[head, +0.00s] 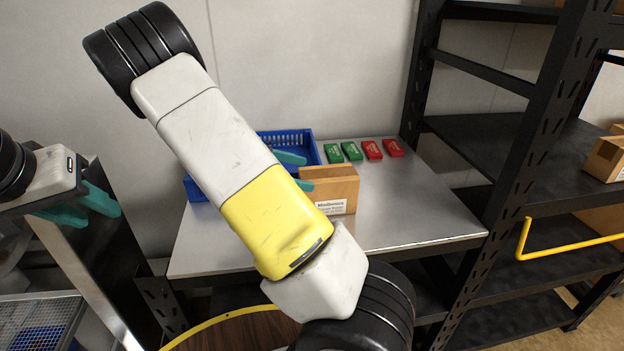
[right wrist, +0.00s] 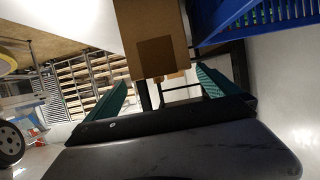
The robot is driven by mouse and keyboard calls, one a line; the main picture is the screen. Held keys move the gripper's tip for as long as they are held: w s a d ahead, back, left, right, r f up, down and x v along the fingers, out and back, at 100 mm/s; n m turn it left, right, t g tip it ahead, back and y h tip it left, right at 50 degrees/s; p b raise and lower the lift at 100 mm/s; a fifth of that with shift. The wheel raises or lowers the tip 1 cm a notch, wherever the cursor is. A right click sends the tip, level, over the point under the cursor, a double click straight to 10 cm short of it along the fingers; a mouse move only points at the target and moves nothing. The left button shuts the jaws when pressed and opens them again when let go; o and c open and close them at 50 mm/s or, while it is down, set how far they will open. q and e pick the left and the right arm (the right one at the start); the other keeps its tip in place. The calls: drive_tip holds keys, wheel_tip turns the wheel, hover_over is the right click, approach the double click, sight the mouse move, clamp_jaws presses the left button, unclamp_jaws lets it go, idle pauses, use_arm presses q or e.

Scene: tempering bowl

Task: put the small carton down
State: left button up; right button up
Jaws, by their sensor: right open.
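The small carton (head: 330,190) is brown cardboard with a white label on its front. It looks upright on the grey metal table, just in front of the blue crate. My right gripper (head: 308,172) is at the carton's left, its teal fingers apart and partly hidden by my own arm. In the right wrist view the carton (right wrist: 157,30) lies ahead of the spread fingers, with a gap on each side. My left gripper (head: 85,208) is at the far left, away from the table, with its fingers apart and nothing between them.
A blue crate (head: 290,140) stands behind the carton, partly hidden by my right arm. Two green boxes (head: 343,152) and two red boxes (head: 383,149) lie at the table's back. The table's right part (head: 420,205) is clear. A black shelf rack (head: 520,130) borders it.

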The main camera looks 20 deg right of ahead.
sight(318, 173)
drive_tip(key=x, duration=0.8)
drive_tip(key=shift+w+d, duration=0.15)
drive_tip(key=shift+d, duration=0.05)
drive_tip(key=c, duration=2.1)
drive_tip(key=shift+r, duration=0.2)
